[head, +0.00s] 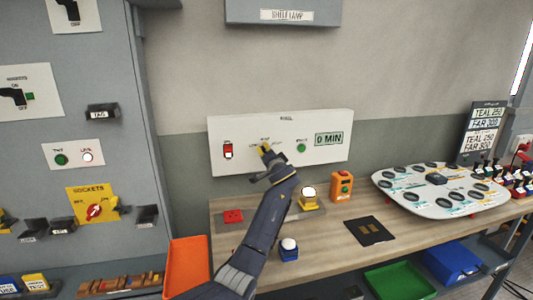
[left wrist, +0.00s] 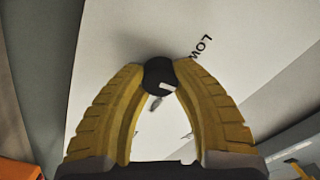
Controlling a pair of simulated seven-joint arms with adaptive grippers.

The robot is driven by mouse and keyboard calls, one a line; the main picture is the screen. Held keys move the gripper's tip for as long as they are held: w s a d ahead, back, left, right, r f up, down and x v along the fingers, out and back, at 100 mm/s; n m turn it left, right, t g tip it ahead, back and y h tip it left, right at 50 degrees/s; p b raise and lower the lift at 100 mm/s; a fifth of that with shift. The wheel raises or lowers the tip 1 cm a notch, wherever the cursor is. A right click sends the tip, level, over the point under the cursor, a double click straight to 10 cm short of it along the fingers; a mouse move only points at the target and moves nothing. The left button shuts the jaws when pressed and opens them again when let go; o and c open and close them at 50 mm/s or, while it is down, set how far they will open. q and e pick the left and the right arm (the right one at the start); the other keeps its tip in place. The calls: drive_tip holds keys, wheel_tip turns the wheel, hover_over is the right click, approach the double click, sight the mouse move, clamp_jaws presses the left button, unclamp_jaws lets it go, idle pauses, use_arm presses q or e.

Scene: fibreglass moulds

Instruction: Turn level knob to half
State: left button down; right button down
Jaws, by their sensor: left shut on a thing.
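A white control panel (head: 230,130) is on the wall above the bench. My left gripper (head: 265,150) is at its front, left of the middle, and hides the knob there in the head view. In the left wrist view, the yellow fingers of my left gripper (left wrist: 160,85) are closed around a round black knob (left wrist: 158,73) with a white mark on its lower right part. The word LOW is printed on the panel just right of the knob, tilted in that view. The other position labels are too small or hidden to read. My right gripper is not in view.
The panel also has a red switch (head: 228,150), a green button (head: 301,148) and a display (head: 328,139) reading 0 MIN. Below, the bench (head: 335,222) holds a yellow-based device (head: 309,201), an orange box (head: 341,188) and a blue-based button (head: 289,252). An orange tray (head: 187,262) is left.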

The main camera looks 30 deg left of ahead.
use_arm(q)
drive_tip(key=shift+m, duration=0.7)
drive_tip(key=c, duration=0.9)
unclamp_jaws()
drive_tip(key=shift+s+d, duration=0.1)
drive_tip(key=v, duration=1.1)
drive_tip(key=shift+s+d, duration=0.25)
drive_tip(key=shift+s, duration=0.05)
